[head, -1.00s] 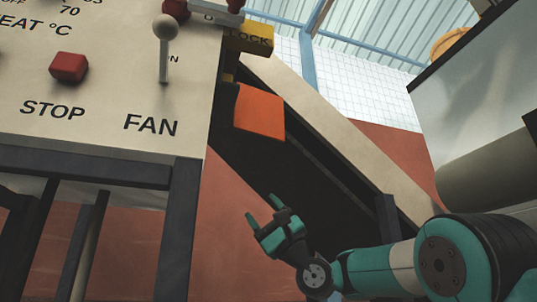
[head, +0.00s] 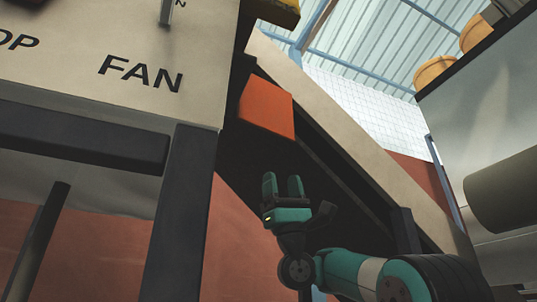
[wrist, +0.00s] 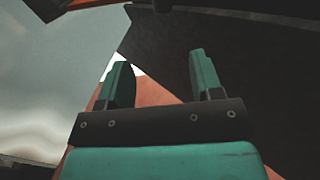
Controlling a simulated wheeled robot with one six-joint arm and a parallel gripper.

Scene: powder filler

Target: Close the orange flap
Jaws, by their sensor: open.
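In the wrist view the two teal fingers (wrist: 162,62) stand apart with nothing gripped. A thin orange strip shows at the top edge there, but I cannot tell whether it is the flap.
The beige control panel (head: 120,60) and its dark frame leg (head: 178,220) stand to the left. A beige sloping beam (head: 350,130) runs along the channel down to the right. A grey cylinder (head: 500,195) is at the right. Open space lies left of my gripper.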

